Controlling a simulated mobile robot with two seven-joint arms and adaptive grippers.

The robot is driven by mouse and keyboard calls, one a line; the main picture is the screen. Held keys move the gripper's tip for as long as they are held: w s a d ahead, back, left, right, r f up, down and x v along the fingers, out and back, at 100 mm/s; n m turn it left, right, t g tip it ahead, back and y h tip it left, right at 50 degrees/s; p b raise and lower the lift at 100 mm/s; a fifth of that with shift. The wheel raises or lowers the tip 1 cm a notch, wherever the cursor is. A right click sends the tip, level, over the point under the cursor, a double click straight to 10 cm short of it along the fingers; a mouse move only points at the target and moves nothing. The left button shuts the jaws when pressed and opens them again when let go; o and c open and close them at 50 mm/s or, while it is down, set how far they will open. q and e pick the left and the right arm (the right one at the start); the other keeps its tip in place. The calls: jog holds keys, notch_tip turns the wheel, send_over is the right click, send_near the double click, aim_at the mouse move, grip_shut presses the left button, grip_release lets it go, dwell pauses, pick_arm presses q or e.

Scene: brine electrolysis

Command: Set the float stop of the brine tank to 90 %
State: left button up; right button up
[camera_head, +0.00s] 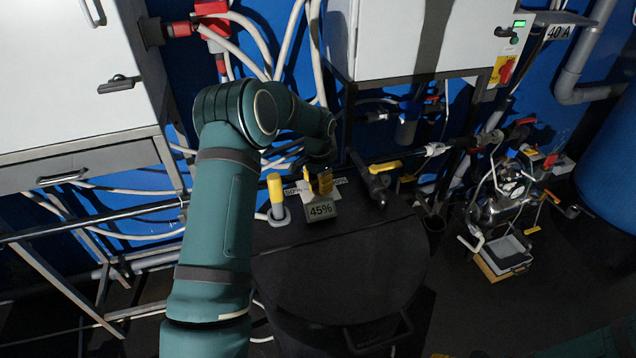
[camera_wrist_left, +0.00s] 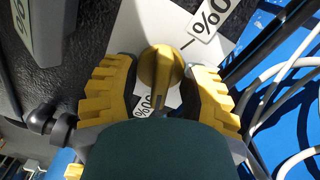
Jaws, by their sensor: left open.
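The brine tank (camera_head: 340,275) is the large black vessel in the lower middle of the head view. A small grey readout block (camera_head: 320,211) on its top shows 45%. My left gripper (camera_head: 322,184) is just behind that block, its yellow fingers pointing down at the tank top. In the left wrist view, my open left gripper (camera_wrist_left: 160,95) has one finger on each side of a yellow knob (camera_wrist_left: 162,68) with a ridge. Contact cannot be told. The knob sits on a white scale plate (camera_wrist_left: 150,25) with % labels, partly hidden by my gripper. My right gripper is out of view.
A yellow-topped post (camera_head: 275,190) stands left of the readout. A dark pipe with a yellow-handled valve (camera_head: 384,167) is to the right. White cabinets (camera_head: 410,40) hang above, with hoses between. A pump assembly (camera_head: 505,205) stands at the right.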

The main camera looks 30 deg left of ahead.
pick_arm(q)
notch_tip(320, 180, up, 12)
dwell(0.5)
dwell(0.5)
